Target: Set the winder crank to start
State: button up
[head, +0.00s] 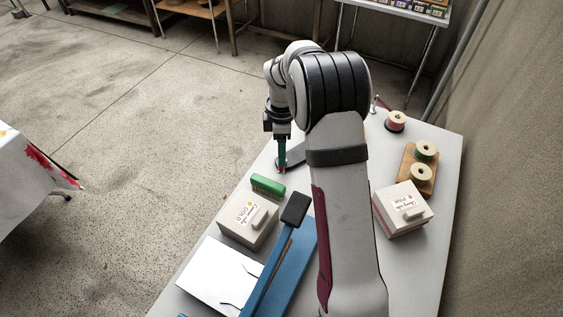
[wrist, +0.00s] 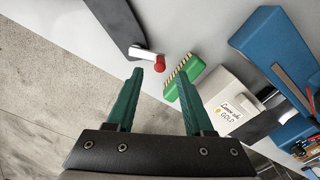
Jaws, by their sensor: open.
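The winder is a dark grey flat body (wrist: 112,22) on the white table. Its crank shows in the wrist view as a short silver arm (wrist: 143,53) ending in a red knob (wrist: 160,63). My gripper (wrist: 160,74) is open and empty, its two green fingers apart. The red knob appears between and just beyond the fingertips; I cannot tell the exact gap in depth. In the head view my gripper (head: 281,168) points down over the winder, with a bit of red at its tips. The winder body (head: 293,161) is partly hidden behind the fingers there.
A green brush (head: 268,186) lies close to the winder, beside a labelled white box (head: 246,220). Ribbon spools (head: 424,152) and another box (head: 402,208) stand right of my arm.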

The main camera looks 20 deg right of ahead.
notch_tip(320, 180, down, 6)
jog(key=shift+r, duration=0.1)
grip_shut()
dwell(0.4)
